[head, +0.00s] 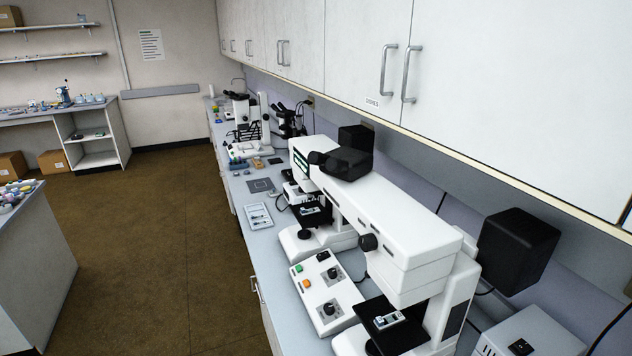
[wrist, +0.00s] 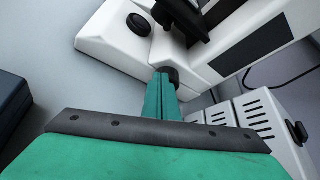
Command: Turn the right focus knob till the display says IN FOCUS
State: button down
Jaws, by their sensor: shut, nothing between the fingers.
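The infrared microscope (head: 400,230) is a large white instrument on the bench at the right of the head view. Its white base (wrist: 110,40) and upright with a black vent panel show in the wrist view. A dark round knob (wrist: 172,75), seemingly the right focus knob, sits low on the microscope's side. My gripper (wrist: 163,78) has teal fingers, shut and empty, with their tips right at this knob. I cannot tell whether they touch it. My gripper is not in the head view.
A control box (head: 325,285) with knobs and coloured buttons stands left of the microscope. A vented white box (wrist: 240,115) is close to the right of my fingers. A black box (head: 518,250) is at the wall. Wall cabinets (head: 480,90) overhang the bench.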

jog(key=shift+s+d, duration=0.35)
jog(key=shift+s, duration=0.55)
jog(key=shift+s+d, duration=0.4)
jog(key=shift+s, duration=0.5)
jog(key=shift+s+d, duration=0.35)
jog(key=shift+s, duration=0.55)
